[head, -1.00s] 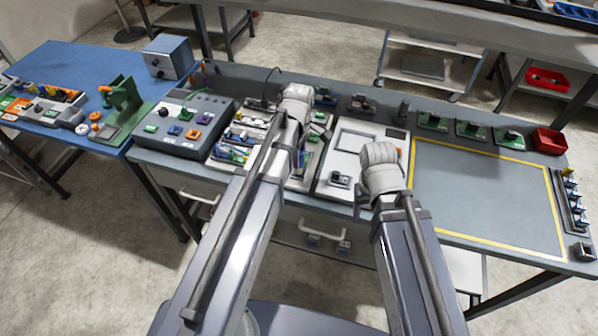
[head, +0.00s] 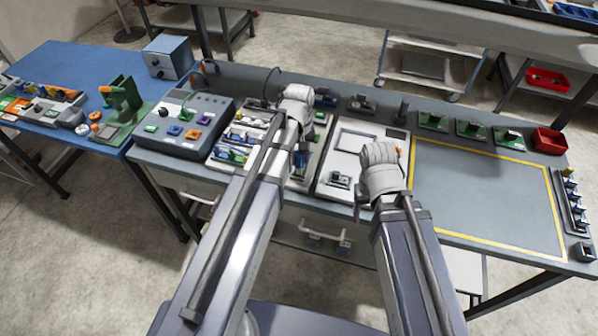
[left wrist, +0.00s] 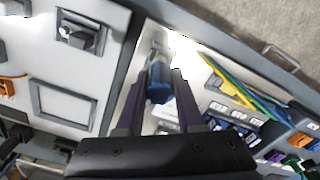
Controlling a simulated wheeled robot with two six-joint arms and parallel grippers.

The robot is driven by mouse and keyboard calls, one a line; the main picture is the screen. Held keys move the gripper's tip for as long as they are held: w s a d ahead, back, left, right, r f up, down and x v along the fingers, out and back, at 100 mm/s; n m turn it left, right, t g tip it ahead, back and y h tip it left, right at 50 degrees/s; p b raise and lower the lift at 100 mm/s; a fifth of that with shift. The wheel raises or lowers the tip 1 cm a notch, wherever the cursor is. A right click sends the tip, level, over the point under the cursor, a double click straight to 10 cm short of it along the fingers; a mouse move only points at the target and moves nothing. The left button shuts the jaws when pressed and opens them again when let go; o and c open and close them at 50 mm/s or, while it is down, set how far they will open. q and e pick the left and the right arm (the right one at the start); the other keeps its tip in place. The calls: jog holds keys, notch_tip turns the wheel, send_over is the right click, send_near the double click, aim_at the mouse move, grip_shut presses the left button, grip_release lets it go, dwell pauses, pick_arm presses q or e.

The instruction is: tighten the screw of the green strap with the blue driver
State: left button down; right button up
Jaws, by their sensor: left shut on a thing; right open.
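My left gripper (left wrist: 158,90) is shut on the blue driver (left wrist: 159,82), whose blue handle shows between the fingers in the left wrist view. In the head view a bit of blue (head: 300,159) shows below my left wrist, over the tray of parts. A green strip (left wrist: 244,84) lies among yellow and blue ones in the left wrist view, to the right of the gripper. I cannot tell whether it is the green strap, and I see no screw on it. My right gripper (head: 362,205) is open and low at the front of the white panel; its fingers are mostly hidden.
A white panel (head: 350,150) with a small dark fixture (head: 339,180) lies right of the parts tray (head: 222,164). A grey box with coloured buttons (head: 186,118) stands to the left. The yellow-framed area (head: 480,195) at right is clear. A red bin (head: 549,141) stands behind it.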

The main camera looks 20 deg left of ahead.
pick_arm(q)
jog(key=m, duration=0.7)
jog(key=shift+m, duration=0.3)
jog(key=m, duration=0.6)
jog(key=shift+m, duration=0.3)
jog(key=shift+r+p, duration=0.8)
notch_tip(320, 180, up, 5)
jog(key=p, duration=0.4)
jog(key=shift+f+p, duration=0.15)
jog(key=shift+p, duration=0.2)
jog(key=shift+f, duration=0.1)
